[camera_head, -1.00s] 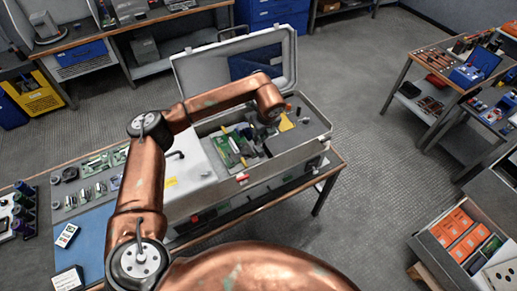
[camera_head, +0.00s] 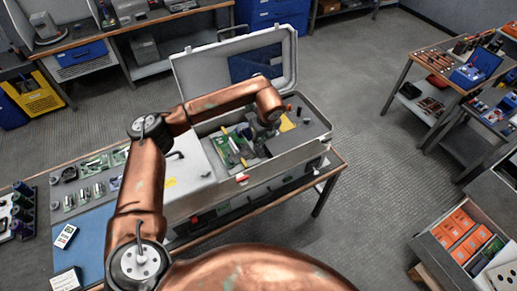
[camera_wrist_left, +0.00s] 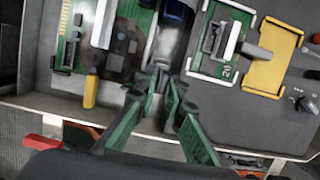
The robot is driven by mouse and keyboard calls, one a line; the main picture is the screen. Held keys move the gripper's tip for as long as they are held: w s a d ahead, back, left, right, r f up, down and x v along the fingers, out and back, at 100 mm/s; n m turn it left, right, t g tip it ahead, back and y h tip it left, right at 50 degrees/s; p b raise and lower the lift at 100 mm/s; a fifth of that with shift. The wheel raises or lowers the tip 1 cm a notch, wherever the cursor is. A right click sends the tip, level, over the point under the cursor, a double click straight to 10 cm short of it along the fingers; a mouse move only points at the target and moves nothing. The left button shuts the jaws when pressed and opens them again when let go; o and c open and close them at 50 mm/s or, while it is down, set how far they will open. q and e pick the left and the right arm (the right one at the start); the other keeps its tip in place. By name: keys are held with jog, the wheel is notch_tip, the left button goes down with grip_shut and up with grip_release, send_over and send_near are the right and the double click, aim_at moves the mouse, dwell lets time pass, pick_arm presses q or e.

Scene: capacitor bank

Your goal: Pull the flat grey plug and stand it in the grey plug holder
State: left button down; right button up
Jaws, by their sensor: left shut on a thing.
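My left gripper (camera_wrist_left: 160,82) has green fingers, and in the left wrist view its tips are together on a small grey piece (camera_wrist_left: 166,52). This looks like the flat grey plug, but blur and the fingers hide most of it. The tips are low inside the open grey case (camera_head: 305,140), between two green boards. In the head view my left arm reaches over the case and its wrist hides most of the gripper. I cannot make out the grey plug holder for certain. My right gripper is not in view.
A green board (camera_wrist_left: 215,62) and a yellow plate (camera_wrist_left: 275,58) lie to the right of the fingers. A yellow-handled tool (camera_wrist_left: 90,90) is at the left. The case's raised lid (camera_head: 185,75) stands behind. A blue mat (camera_head: 92,240) lies on the bench.

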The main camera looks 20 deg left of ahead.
pick_arm(q)
jog(key=shift+s+f+b, duration=0.1)
jog(key=shift+f+b, duration=0.4)
jog(key=shift+f, duration=0.4)
jog(key=c, duration=1.9)
grip_release()
jog(key=shift+f, duration=0.1)
jog(key=shift+c, duration=0.2)
jog(key=v, duration=1.2)
